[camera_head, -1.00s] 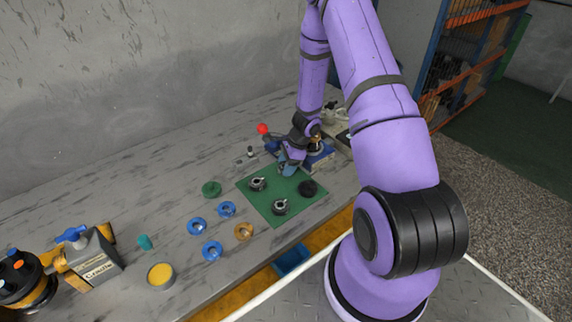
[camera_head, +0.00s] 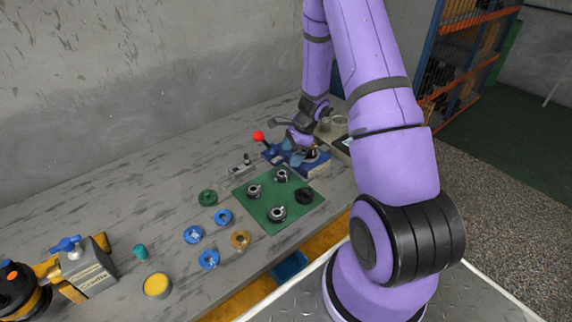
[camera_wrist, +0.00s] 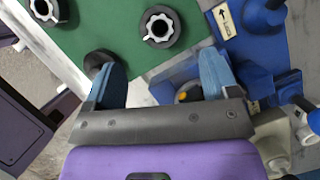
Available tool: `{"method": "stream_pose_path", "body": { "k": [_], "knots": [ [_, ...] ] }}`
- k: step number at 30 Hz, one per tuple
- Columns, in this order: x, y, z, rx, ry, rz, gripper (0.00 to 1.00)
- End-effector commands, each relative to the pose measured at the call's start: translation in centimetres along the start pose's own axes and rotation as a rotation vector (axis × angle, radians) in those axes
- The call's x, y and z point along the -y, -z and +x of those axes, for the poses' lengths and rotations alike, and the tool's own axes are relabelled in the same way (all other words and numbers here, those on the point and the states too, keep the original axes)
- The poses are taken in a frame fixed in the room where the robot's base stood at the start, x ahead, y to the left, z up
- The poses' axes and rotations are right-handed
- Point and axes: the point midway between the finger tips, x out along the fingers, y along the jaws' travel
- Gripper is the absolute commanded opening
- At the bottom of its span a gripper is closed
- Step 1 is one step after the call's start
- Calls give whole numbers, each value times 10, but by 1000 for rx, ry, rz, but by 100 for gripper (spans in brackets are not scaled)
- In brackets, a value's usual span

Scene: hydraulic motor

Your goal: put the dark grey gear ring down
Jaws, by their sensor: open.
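Several dark grey gear rings with pale toothed centres sit on the green mat. The one at the mat's back corner (camera_head: 282,176) lies flat and also shows in the wrist view (camera_wrist: 157,28), ahead of my fingertips and apart from them. Others on the mat are at the left (camera_head: 254,190) and front (camera_head: 277,214). My gripper (camera_wrist: 160,72) is open, with nothing between its blue fingers. In the head view my gripper (camera_head: 299,138) is above the blue fixture, behind the mat. A plain black ring (camera_head: 304,195) is on the mat's right; my left finger partly hides it in the wrist view.
The blue fixture (camera_head: 290,156) with a red-knobbed lever (camera_head: 259,137) stands close behind the mat (camera_head: 270,200). Blue rings, an orange ring (camera_head: 240,240) and a green ring (camera_head: 208,197) lie to the left. The back left of the bench is clear.

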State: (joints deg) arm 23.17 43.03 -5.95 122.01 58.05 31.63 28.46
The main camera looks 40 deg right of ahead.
Motion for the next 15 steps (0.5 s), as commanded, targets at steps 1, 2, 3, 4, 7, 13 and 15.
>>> {"method": "stream_pose_path", "body": {
  "k": [1, 2, 3, 4, 7, 13, 15],
  "knots": [
    [0, 0, -10, -2, 2, -1, 80],
    [0, 0, -14, -2, 3, -1, 80],
    [0, 0, -19, -1, 2, -2, 80],
    [0, 0, -22, -1, 1, -2, 80],
    [0, 0, -31, -1, 1, 0, 80],
    [0, -12, -49, 1, 7, -48, 80],
    [-2, -27, -63, 2, 13, -108, 80]
  ]
}}
